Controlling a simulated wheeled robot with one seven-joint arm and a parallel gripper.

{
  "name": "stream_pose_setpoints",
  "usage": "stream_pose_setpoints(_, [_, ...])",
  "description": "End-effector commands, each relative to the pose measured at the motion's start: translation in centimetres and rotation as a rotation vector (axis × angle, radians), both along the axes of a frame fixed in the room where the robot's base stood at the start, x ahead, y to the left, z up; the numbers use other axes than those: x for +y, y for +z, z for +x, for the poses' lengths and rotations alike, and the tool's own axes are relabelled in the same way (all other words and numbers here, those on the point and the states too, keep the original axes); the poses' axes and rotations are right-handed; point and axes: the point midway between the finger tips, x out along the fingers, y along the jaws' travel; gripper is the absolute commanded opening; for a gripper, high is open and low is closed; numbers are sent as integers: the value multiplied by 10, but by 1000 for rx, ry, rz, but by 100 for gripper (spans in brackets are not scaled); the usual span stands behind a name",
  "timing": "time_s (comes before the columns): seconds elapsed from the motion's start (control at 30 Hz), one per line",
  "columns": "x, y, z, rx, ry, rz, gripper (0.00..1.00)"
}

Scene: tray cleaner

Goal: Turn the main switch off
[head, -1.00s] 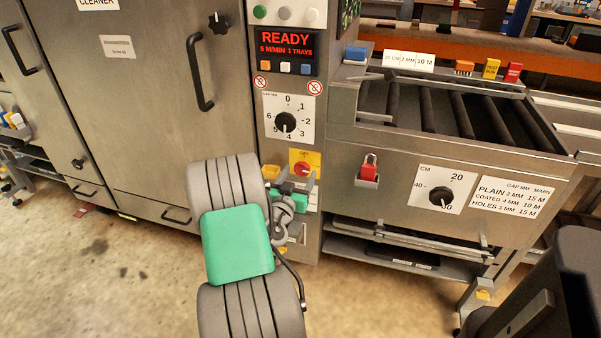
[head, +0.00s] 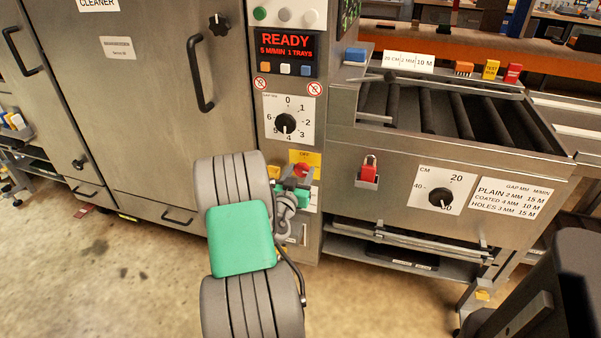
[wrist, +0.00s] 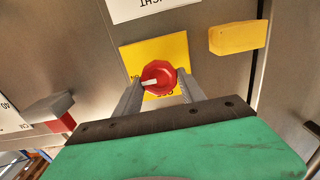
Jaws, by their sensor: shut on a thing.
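The main switch is a red rotary knob (wrist: 158,77) on a yellow plate (wrist: 170,50), on the machine's front post. In the head view the red knob (head: 301,169) shows below the gap dial, partly covered by my gripper (head: 298,177). In the wrist view my gripper (wrist: 158,84) has one finger on each side of the knob and is shut on it. A white mark on the knob points left in that view. The word OFF shows on the plate above the knob in the head view.
The display (head: 287,46) reads READY. The gap dial (head: 285,123) sits above the switch. A yellow block (wrist: 238,38) sticks out near the switch in the wrist view.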

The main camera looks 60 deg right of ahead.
Motion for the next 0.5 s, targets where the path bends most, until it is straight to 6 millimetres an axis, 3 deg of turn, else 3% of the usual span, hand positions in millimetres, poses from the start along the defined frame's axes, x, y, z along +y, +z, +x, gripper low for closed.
stream_pose_setpoints(0.17, [0,0,0,0,0,0,7])
stream_pose_setpoints(0.5, [0,0,0,45,0,-7,7])
